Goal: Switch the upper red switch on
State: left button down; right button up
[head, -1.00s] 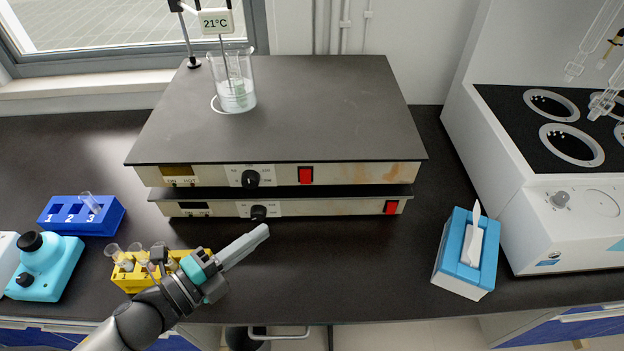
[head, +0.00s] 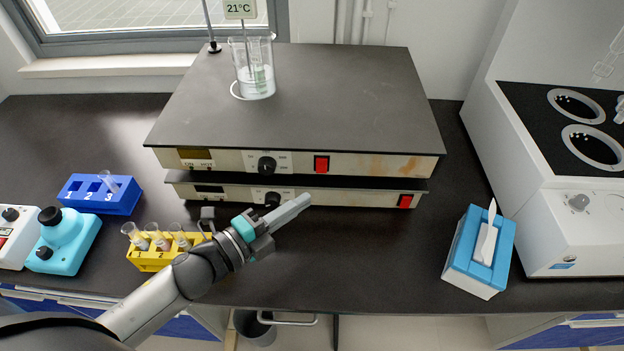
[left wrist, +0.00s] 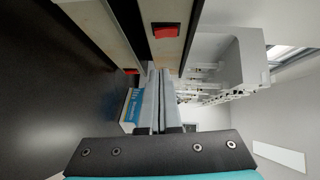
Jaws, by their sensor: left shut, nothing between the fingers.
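Two flat hot plates are stacked on the black bench. The upper hot plate (head: 300,95) has a black knob and the upper red switch (head: 321,164) on its front face. The lower hot plate (head: 340,195) has its own red switch (head: 405,201) further right. My left gripper (head: 306,199) is shut and empty, in front of the lower plate, below and a little left of the upper switch, apart from it. In the left wrist view the shut fingers (left wrist: 159,75) point forward, with the upper switch (left wrist: 166,30) above them and the lower switch (left wrist: 131,71) left. My right gripper is not in view.
A beaker (head: 254,75) with a thermometer stands on the upper plate. A yellow tube rack (head: 150,262) is beside my left arm, a blue rack (head: 115,205) behind it. A tissue box (head: 478,255) and a white bath unit (head: 560,225) stand right. The bench front centre is clear.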

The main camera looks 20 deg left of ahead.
aim_at(325, 172)
pick_arm(q)
jog(key=shift+w+d+f, duration=0.1)
jog(key=shift+w+f, duration=0.05)
jog(key=shift+w, duration=1)
jog(key=shift+w+d+f, duration=0.1)
jog(key=shift+w, duration=1)
jog(key=shift+w+d+f, duration=0.1)
jog(key=shift+w+f, duration=0.05)
jog(key=shift+w, duration=1)
jog(key=shift+w+a+f+b, duration=0.1)
jog(key=shift+w+f+b, duration=0.15)
jog(key=shift+b, duration=0.7)
jog(key=shift+r, duration=0.2)
